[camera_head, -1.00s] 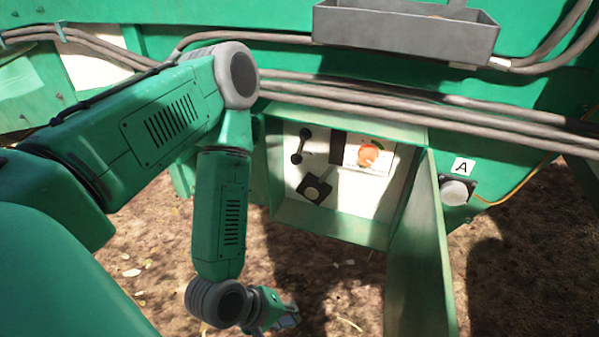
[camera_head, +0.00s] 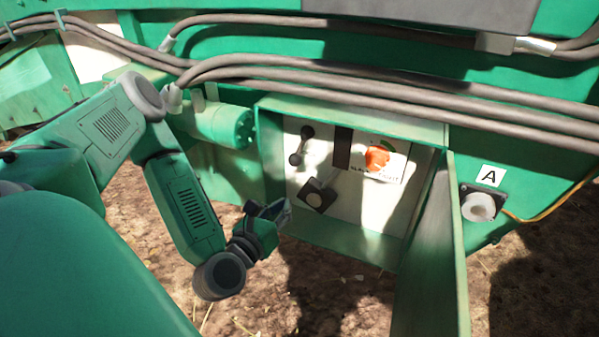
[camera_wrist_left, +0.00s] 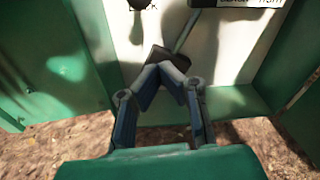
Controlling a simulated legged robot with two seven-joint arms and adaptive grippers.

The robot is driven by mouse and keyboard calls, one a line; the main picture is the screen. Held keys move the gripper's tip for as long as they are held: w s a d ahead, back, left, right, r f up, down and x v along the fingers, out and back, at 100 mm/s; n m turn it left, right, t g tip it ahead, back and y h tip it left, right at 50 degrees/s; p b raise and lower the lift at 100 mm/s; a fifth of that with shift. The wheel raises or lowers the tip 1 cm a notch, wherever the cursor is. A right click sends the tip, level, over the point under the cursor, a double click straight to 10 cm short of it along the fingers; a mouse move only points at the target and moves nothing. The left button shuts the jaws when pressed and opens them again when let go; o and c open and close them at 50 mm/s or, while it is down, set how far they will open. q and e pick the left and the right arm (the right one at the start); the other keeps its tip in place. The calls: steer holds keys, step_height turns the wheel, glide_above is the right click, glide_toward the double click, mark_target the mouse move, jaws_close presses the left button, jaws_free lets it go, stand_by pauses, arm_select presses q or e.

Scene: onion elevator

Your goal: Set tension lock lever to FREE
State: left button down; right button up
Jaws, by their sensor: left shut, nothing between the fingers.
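An open green control box (camera_head: 350,238) holds a white panel (camera_head: 400,208). An orange knob (camera_head: 377,157) is at upper right. My left gripper (camera_head: 284,212) is shut and empty, in front of the box's lower left; its tips (camera_wrist_left: 163,70) overlap the square head in the wrist view; contact cannot be told.
The box's open door (camera_head: 432,260) stands out on the right. Thick grey cables (camera_head: 400,103) run above the box. A green cylinder (camera_head: 222,124) is at its left. A round fitting (camera_head: 480,205) marked A is at far right. Bare ground lies below.

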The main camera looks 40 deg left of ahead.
mark_target(301, 148)
arm_select(q)
steer(key=w+a+r+b, duration=0.1)
steer(key=w+a, duration=0.3)
steer(key=w, duration=0.4)
steer(key=shift+w+r+b, duration=0.3)
steer(key=shift+r+b, duration=0.05)
steer(key=shift+r, duration=0.25)
arm_select(e)
steer(key=shift+a+f, duration=0.5)
steer(key=shift+f, duration=0.25)
